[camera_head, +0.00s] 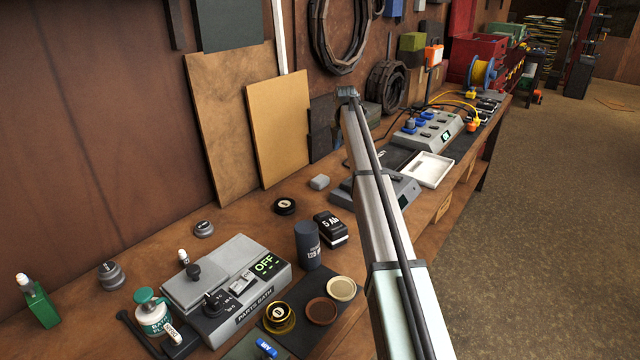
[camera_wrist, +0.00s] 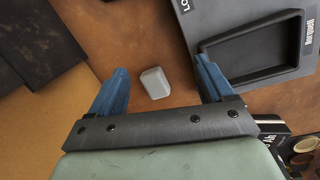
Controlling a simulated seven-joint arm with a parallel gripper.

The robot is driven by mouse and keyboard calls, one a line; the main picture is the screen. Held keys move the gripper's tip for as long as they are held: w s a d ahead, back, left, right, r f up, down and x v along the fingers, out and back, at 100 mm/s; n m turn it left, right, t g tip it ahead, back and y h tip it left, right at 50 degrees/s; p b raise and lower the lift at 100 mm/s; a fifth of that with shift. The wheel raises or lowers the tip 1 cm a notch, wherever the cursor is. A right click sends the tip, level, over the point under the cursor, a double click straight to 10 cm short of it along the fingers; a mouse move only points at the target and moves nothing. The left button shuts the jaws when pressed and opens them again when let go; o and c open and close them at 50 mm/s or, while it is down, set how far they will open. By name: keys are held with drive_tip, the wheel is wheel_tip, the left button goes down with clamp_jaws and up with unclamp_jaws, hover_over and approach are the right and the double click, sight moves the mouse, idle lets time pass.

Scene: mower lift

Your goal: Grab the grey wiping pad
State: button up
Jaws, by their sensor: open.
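The grey wiping pad (camera_head: 319,182) is a small, light grey block with rounded edges. It lies on the wooden bench, in front of the leaning tan board. In the wrist view the pad (camera_wrist: 155,83) shows between the two blue fingers of my gripper (camera_wrist: 160,67), clear of both. My gripper is open and empty. How far it is above the pad I cannot tell. Its fingers cannot be made out in the head view, where a long grey and pale green beam crosses the bench to the right of the pad.
A grey device (camera_head: 397,188) with a dark recess stands right of the pad. A black round tin (camera_head: 285,206) and a 5 Ah battery (camera_head: 331,228) lie nearer. The tan board (camera_head: 279,130) leans on the wall behind. Bare bench surrounds the pad.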

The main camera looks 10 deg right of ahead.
drive_tip(key=a+r+n+g, duration=0.2)
drive_tip(key=a+n, duration=0.1)
drive_tip(key=a, duration=0.5)
hover_over(320, 178)
drive_tip(key=shift+y, duration=0.3)
drive_tip(key=f, duration=0.8)
drive_tip(key=shift+d+f, duration=0.25)
drive_tip(key=shift+f, duration=0.05)
drive_tip(key=shift+s+a+f, duration=0.1)
drive_tip(key=shift+a+f, duration=0.05)
drive_tip(key=shift+f, duration=1.15)
drive_tip(key=shift+a+f, duration=0.15)
drive_tip(key=shift+f, duration=1.15)
drive_tip(key=shift+c, duration=0.3)
drive_tip(key=c, duration=1)
drive_tip(key=shift+r, duration=0.1)
